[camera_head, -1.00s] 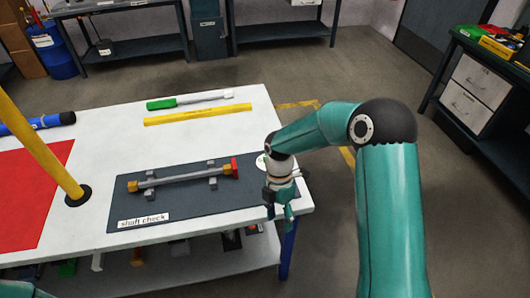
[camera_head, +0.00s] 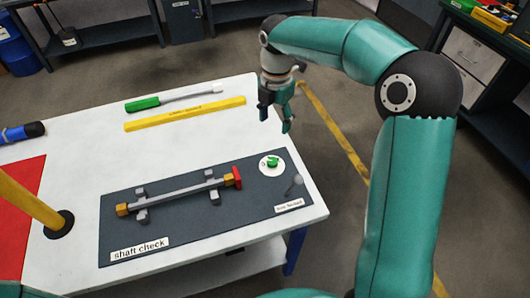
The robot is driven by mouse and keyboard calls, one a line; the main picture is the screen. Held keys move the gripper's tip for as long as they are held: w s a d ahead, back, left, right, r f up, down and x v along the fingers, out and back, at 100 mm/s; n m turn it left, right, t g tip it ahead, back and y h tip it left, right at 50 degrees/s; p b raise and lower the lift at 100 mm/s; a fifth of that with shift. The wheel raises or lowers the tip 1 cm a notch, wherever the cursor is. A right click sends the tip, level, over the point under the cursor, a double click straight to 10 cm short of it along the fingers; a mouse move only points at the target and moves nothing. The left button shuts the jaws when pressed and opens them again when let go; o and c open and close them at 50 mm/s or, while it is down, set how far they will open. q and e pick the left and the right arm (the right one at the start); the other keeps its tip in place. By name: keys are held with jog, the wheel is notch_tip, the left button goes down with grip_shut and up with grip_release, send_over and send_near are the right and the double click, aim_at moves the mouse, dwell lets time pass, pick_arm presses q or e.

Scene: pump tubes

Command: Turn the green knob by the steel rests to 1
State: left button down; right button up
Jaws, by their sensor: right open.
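The green knob (camera_head: 272,162) sits on a round white dial near the right end of the dark shaft check mat (camera_head: 206,222). The dial's markings are too small to read. The steel rests (camera_head: 141,205) stand on the mat left of the knob and hold a grey shaft (camera_head: 180,193) with a yellow block at one end and a red piece at the other. My right gripper (camera_head: 276,122) is open and empty, pointing down, above and beyond the knob near the table's right edge. My left gripper is not in view.
A yellow bar (camera_head: 185,113) and a green-handled tool (camera_head: 143,104) lie at the table's back. A yellow post (camera_head: 32,202) rises at the left by a red mat (camera_head: 18,195). A small grey knob-like thing (camera_head: 295,187) and a label (camera_head: 289,206) are at the mat's right end.

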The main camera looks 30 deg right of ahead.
aim_at(272, 161)
notch_tip(272, 161, down, 16)
jog(key=shift+a+f+p, duration=0.15)
jog(key=shift+f+p, duration=0.1)
jog(key=shift+p, duration=0.2)
grip_shut()
